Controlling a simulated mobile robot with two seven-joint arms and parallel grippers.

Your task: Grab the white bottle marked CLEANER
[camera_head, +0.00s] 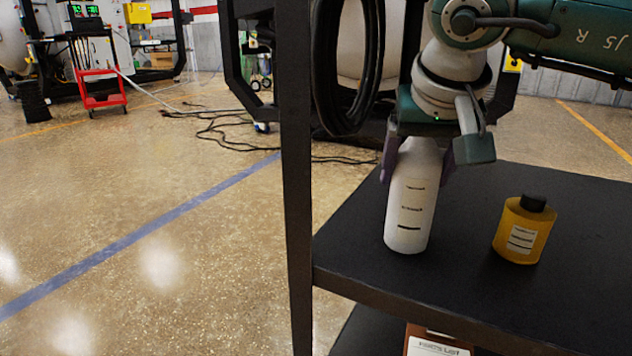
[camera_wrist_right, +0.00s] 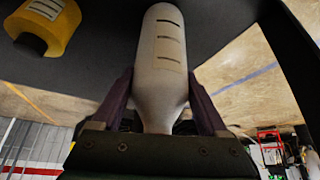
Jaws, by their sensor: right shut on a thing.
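The white bottle (camera_head: 411,205) stands upright, or nearly so, at the left front part of the black shelf (camera_head: 470,275). Its label has dark lines of print too small to read. My right gripper (camera_head: 425,160) comes from above and is shut on the bottle's upper part, one finger on each side. I cannot tell whether the bottle's base touches the shelf. In the right wrist view the bottle (camera_wrist_right: 162,65) sits between the two purple fingers (camera_wrist_right: 160,105). My left gripper is not in view.
A yellow bottle (camera_head: 523,232) with a black cap stands right of the white one, with a gap between. A dark shelf post (camera_head: 297,180) rises at the left, with black coiled cable (camera_head: 345,70) hanging beside it. Open floor (camera_head: 130,220) lies left.

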